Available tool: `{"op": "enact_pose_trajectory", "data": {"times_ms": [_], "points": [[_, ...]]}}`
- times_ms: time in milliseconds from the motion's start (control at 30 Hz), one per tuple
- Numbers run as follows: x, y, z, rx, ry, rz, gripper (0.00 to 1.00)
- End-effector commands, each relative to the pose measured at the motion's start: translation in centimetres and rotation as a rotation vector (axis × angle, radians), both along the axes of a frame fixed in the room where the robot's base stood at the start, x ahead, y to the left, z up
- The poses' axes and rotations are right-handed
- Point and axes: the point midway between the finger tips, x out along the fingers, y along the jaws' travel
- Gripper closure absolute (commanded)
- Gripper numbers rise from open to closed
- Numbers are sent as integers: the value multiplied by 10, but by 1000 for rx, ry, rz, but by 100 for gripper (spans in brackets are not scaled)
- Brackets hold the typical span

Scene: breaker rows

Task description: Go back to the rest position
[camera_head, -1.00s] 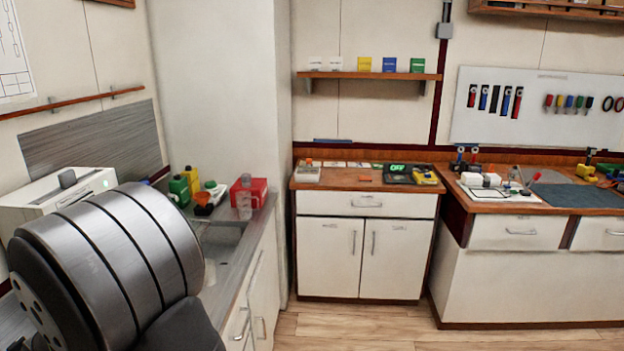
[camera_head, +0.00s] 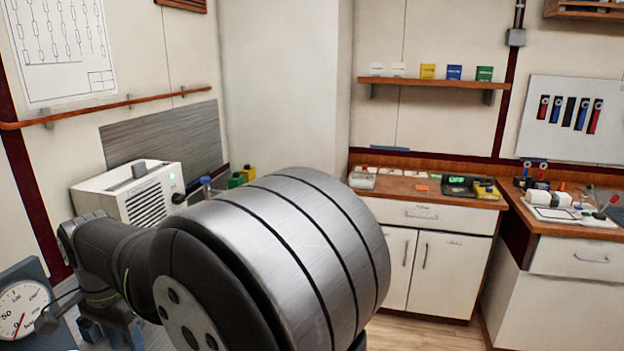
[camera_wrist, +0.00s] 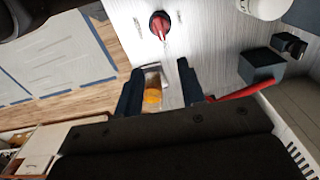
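My gripper (camera_wrist: 160,70) shows in the wrist view as two dark blue fingers, spread apart. An orange and clear item (camera_wrist: 152,92) shows in the gap near the left finger. In the head view my own large grey arm link fills the lower middle, and the gripper is not visible there.
A white vented box (camera_head: 130,195) stands on the left counter, with a gauge (camera_head: 22,308) at lower left. Green and yellow bottles (camera_head: 238,180) are partly behind my arm. A red knob (camera_wrist: 159,25) and a dark block (camera_wrist: 261,66) show in the wrist view.

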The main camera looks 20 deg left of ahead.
Motion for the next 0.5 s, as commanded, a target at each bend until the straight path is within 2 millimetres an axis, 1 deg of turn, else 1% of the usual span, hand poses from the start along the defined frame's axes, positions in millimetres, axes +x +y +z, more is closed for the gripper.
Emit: {"op": "enact_pose_trajectory", "data": {"times_ms": [33, 100, 500], "points": [[0, 0, -4, -3, 1, 0, 64], [0, -1, -21, -5, 2, 0, 64], [0, -1, -102, -6, 2, 0, 64]]}}
